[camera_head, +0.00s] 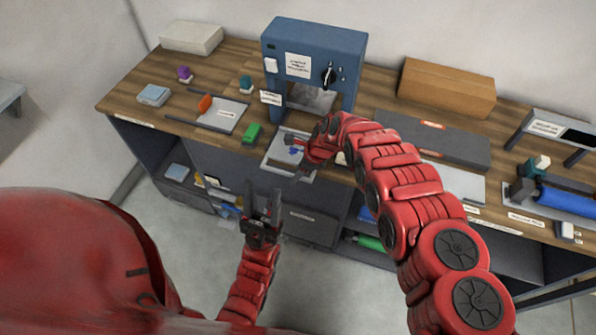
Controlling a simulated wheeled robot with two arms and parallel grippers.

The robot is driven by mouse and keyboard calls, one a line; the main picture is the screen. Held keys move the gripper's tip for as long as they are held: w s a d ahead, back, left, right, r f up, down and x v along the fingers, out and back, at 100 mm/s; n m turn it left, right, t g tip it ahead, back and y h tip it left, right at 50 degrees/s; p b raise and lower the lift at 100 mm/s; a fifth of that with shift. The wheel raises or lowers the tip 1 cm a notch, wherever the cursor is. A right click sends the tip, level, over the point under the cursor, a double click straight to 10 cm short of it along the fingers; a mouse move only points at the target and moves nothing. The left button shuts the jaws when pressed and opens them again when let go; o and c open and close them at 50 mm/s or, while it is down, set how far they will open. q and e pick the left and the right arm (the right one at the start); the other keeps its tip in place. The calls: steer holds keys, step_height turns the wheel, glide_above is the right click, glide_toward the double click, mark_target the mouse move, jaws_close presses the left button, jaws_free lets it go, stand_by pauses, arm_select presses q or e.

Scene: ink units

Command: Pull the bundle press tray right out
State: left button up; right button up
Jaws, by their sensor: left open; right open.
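The bundle press (316,40) is a blue box-shaped machine with a black dial, white labels and an open bay at the bottom. A pale, flat tray (272,157) lies in front of the bay and reaches the bench's front edge. A small blue mark or item shows on it. My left gripper (263,203) is open and empty, fingers pointing up, in front of the bench below the tray.
The wooden bench (150,78) carries a green block (252,134), an orange-handled item (205,103) on a plate, and a cardboard box (446,88). A blue roll (567,201) lies at right. Open shelves sit under the bench. My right arm covers the bench right of the tray.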

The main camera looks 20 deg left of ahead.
steer(key=shift+r, duration=0.1)
steer(key=b+v, duration=0.2)
steer(key=v, duration=0.6)
steer(key=shift+d+r, duration=0.1)
steer(key=shift+d, duration=0.05)
steer(key=p+v, duration=0.9)
steer(key=p, duration=0.1)
